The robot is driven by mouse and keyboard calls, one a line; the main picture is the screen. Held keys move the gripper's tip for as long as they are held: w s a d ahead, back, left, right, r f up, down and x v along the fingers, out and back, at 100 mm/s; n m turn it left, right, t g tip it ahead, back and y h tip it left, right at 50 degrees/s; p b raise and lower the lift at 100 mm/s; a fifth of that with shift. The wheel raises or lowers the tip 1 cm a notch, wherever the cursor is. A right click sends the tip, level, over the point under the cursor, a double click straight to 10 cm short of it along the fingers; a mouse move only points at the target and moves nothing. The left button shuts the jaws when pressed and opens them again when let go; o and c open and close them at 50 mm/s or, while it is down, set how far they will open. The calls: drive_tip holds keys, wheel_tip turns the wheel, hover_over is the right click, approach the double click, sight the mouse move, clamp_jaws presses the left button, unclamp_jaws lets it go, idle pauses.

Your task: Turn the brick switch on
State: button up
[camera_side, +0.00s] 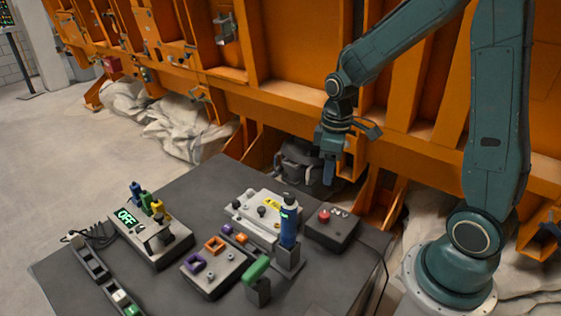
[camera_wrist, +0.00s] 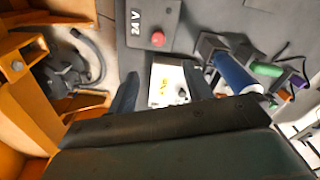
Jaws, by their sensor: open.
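A dark box (camera_side: 331,233) with a red button (camera_side: 323,214) sits at the table's back right corner in the side view. In the wrist view the box (camera_wrist: 150,15) bears the marking 24 V, beside its red button (camera_wrist: 158,39). I cannot tell for certain that this is the brick switch, nor whether it is on. Another box (camera_side: 165,243) at the left has a green display (camera_side: 126,216) reading OFF. My gripper (camera_side: 329,180) hangs above and beyond the table's back edge, apart from the boxes. In the wrist view its fingers (camera_wrist: 160,85) are spread and empty.
A white box (camera_side: 245,214) with a yellow label and an upright blue cylinder (camera_side: 289,226) stand left of the 24 V box. A green-handled piece (camera_side: 256,270) and a block with purple and orange rings (camera_side: 212,278) are nearer. An orange steel frame (camera_side: 260,95) rises behind.

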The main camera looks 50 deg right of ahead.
sight(324, 213)
drive_tip(key=shift+w+d+f, duration=0.15)
drive_tip(key=shift+d+f, duration=0.1)
drive_tip(key=shift+f, duration=0.4)
drive_tip(key=shift+f, duration=0.15)
drive_tip(key=shift+f, duration=6.75)
drive_tip(key=c, duration=1)
drive_tip(key=shift+o, duration=0.2)
